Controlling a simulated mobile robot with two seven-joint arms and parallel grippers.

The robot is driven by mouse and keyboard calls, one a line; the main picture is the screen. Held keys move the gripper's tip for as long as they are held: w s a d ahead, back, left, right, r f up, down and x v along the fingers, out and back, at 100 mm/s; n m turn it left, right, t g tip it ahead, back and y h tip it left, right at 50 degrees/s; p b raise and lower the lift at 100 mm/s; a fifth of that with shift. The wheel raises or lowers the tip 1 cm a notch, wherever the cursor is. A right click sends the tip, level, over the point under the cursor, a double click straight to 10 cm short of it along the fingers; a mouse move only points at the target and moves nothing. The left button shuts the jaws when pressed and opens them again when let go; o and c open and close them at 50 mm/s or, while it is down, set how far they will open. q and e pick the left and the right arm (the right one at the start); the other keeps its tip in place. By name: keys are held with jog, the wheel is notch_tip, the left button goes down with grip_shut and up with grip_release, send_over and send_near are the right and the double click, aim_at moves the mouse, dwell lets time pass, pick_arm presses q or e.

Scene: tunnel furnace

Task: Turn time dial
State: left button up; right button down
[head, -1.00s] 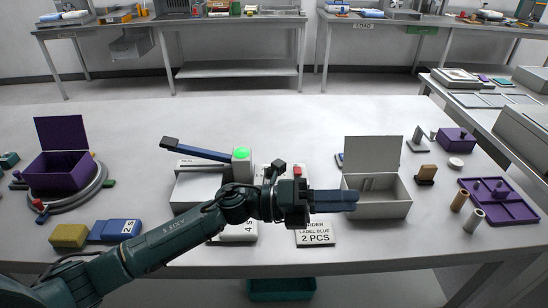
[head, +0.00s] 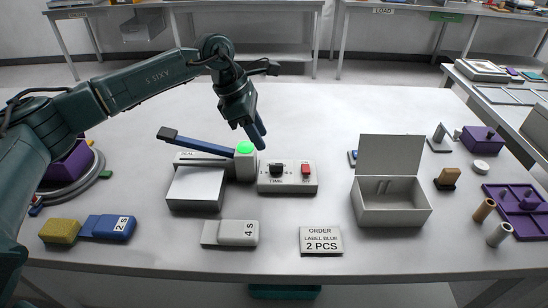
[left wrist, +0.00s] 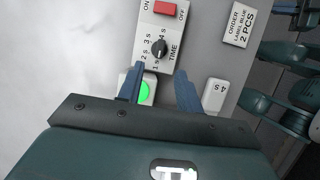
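The time dial (head: 277,169) is a black knob on a pale control box (head: 287,188), left of a red switch (head: 306,169). In the left wrist view the dial (left wrist: 159,47) sits among the marks 1s to 4s, with TIME printed beside it. Its exact setting is too small to tell. My left gripper (head: 257,136) points down, above and slightly left of the dial, near the green button (head: 245,147). In the left wrist view its blue fingers (left wrist: 160,82) are apart, with nothing held between them; the dial lies beyond their tips.
A sealer with a blue lever (head: 200,144) stands left of the control box. A 4S block (head: 231,233), an order card (head: 321,240) and an open grey box (head: 391,207) stand around it. The table behind the control box is clear.

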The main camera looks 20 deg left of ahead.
aim_at(276, 164)
pick_arm(q)
jog(key=p+x, duration=0.1)
jog(key=x, duration=0.8)
jog(key=shift+d+r, duration=0.1)
jog(key=shift+c, duration=0.4)
grip_shut()
